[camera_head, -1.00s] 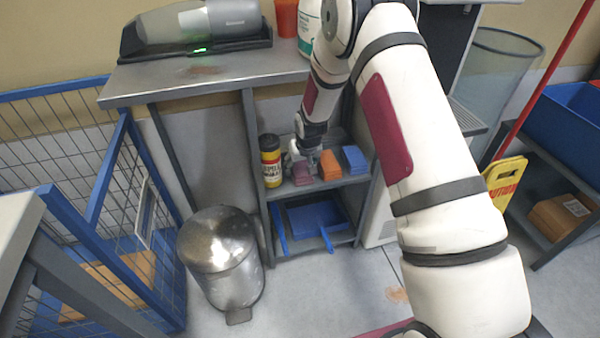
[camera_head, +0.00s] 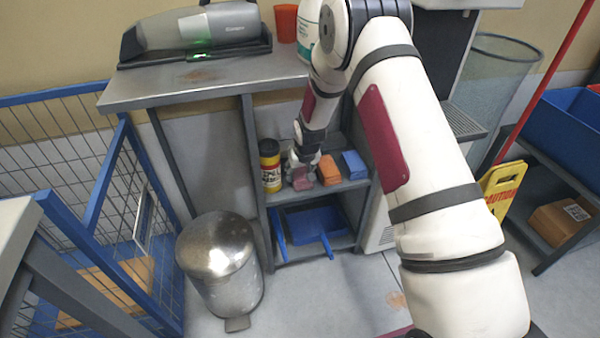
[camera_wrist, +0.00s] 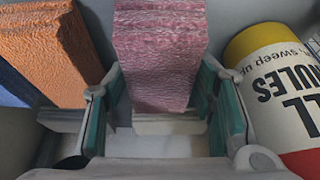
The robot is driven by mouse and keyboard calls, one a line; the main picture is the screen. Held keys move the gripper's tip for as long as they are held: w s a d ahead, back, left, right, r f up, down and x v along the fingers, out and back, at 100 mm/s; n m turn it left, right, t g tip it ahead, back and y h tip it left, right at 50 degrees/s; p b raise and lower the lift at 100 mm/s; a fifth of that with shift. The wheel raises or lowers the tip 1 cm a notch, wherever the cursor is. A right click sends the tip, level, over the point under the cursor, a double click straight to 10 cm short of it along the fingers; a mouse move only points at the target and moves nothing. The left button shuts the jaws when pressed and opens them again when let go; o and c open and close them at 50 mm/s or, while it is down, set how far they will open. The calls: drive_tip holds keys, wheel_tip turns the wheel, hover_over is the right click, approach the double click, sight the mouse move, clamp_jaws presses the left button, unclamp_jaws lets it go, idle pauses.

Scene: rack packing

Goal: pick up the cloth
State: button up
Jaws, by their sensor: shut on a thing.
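A folded pink cloth (camera_wrist: 160,55) is between the two fingers of my gripper (camera_wrist: 163,118) in the wrist view. The fingers, with green pads, are shut on it, one on each side. In the head view the pink cloth (camera_head: 301,182) shows small below my gripper (camera_head: 303,168), at the upper shelf. Whether the cloth is clear of the shelf cannot be told.
An orange cloth (camera_head: 328,170) and a blue cloth (camera_head: 354,164) lie to the right on the shelf (camera_head: 335,190). A yellow, red and black canister (camera_head: 270,165) stands close on the left. The counter (camera_head: 220,82) is above. A blue dustpan (camera_head: 315,218) is below.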

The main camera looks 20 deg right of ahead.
sight(300, 169)
drive_tip(key=p+v, duration=0.1)
drive_tip(key=v, duration=0.2)
drive_tip(key=shift+w+r, duration=0.15)
drive_tip(key=shift+r, duration=0.05)
drive_tip(key=s+r+p, duration=0.1)
drive_tip(key=s+p, duration=0.3)
drive_tip(key=s, duration=1.1)
drive_tip(key=w+p+v, duration=0.1)
drive_tip(key=p+v, duration=2.1)
drive_tip(key=v, duration=1.4)
drive_tip(key=shift+w+r+p, duration=0.2)
drive_tip(key=shift+r+p, duration=0.15)
drive_tip(key=shift+r, duration=0.3)
drive_tip(key=shift+d, duration=0.1)
